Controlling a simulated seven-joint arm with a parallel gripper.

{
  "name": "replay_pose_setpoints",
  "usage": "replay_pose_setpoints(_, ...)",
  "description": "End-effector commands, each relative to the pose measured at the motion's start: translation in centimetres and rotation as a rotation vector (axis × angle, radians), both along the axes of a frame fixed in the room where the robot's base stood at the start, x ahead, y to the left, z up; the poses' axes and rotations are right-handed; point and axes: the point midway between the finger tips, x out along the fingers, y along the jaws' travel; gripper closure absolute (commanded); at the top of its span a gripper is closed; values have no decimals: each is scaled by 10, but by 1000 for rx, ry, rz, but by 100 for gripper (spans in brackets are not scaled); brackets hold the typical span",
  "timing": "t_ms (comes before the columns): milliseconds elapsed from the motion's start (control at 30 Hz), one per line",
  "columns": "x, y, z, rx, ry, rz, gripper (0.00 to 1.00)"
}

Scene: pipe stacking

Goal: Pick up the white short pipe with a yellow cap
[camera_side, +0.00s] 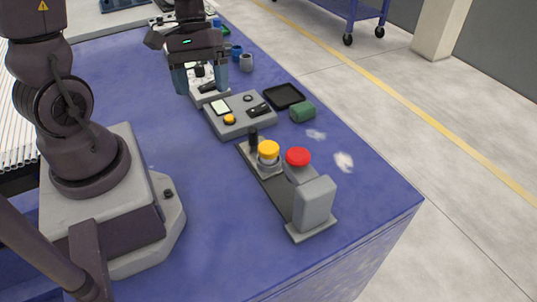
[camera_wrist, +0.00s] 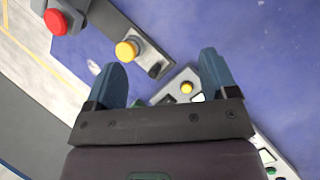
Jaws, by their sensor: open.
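The short pipe with a yellow cap (camera_side: 268,150) stands upright on a dark, narrow fixture in the side view. Its body below the cap looks pale grey or white. The yellow cap also shows in the wrist view (camera_wrist: 126,50), up and left of the middle, near the left finger. My gripper (camera_side: 201,84) is open and empty in the side view. It is above the table, farther back and to the left of the yellow-capped pipe, and apart from it. Both blue fingers of my gripper (camera_wrist: 160,65) are spread wide in the wrist view.
A red cap (camera_side: 298,156) and a grey block (camera_side: 314,202) stand close beside the yellow-capped pipe. A black peg (camera_side: 253,138) rises behind it. A grey control box (camera_side: 240,114), a black tray (camera_side: 284,95) and a green cylinder (camera_side: 303,111) lie farther back. The blue table's near side is clear.

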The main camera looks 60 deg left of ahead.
Motion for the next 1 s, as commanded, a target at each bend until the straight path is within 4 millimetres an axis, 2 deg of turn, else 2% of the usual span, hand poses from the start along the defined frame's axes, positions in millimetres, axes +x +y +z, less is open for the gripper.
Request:
replay_pose_setpoints(33, 0, 5, -17, -75, 62, 93, 21)
replay_pose_setpoints(200, 5, 15, -63, -316, 210, 401, 21)
replay_pose_setpoints(433, 22, 25, -114, -617, 335, 786, 21)
replay_pose_setpoints(500, 34, 28, -120, -689, 341, 873, 21)
replay_pose_setpoints(600, 52, 33, -113, -742, 311, 934, 21)
replay_pose_setpoints(667, 57, 32, -111, -763, 308, 952, 21)
replay_pose_setpoints(1000, 77, -19, -131, -770, 320, 953, 21)
